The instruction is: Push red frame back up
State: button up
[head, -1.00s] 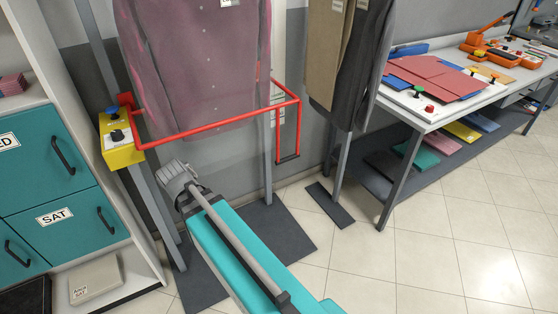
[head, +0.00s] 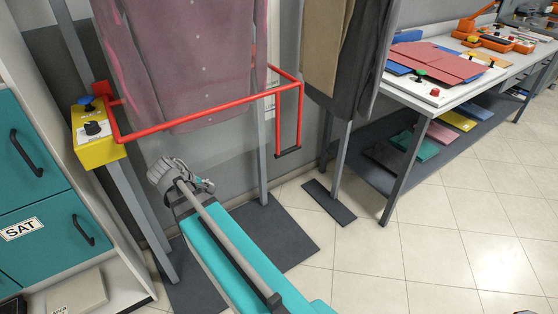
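The red frame (head: 200,118) is a red tube loop in the head view, standing out roughly level in front of a hanging pinkish shirt (head: 185,60). Its left end joins a post beside a yellow control box (head: 100,137) with a blue knob and a black knob. A short leg with a dark end hangs down at its right corner. My gripper (head: 163,170) is below the frame's front bar, left of its middle, and appears apart from it. The fingers are small and seen from behind, so whether they are open or shut is unclear.
Teal drawers (head: 38,222) stand close on the left, with a pale box (head: 78,292) on the shelf below. Dark garments (head: 362,60) hang right of the frame. A work table (head: 440,93) with folded red and blue cloths stands at the right. The tiled floor at right is open.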

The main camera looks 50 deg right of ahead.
jog(key=w+d+f+n+g+h+b, duration=0.15)
jog(key=d+f+n+h+b, duration=0.3)
jog(key=d+b, duration=0.6)
jog(key=n+g+h+b, duration=0.35)
jog(key=h+b, duration=0.25)
jog(key=b, duration=0.3)
send_near(279, 155)
jog(key=shift+w+a+f+n+t, duration=0.2)
jog(key=shift+a+f+n+t, duration=0.15)
jog(key=shift+a+t, duration=0.25)
jog(key=shift+r+x, duration=0.1)
jog(key=shift+x, duration=3.35)
jog(key=shift+r+x, duration=0.15)
jog(key=shift+x, duration=3.25)
grip_shut()
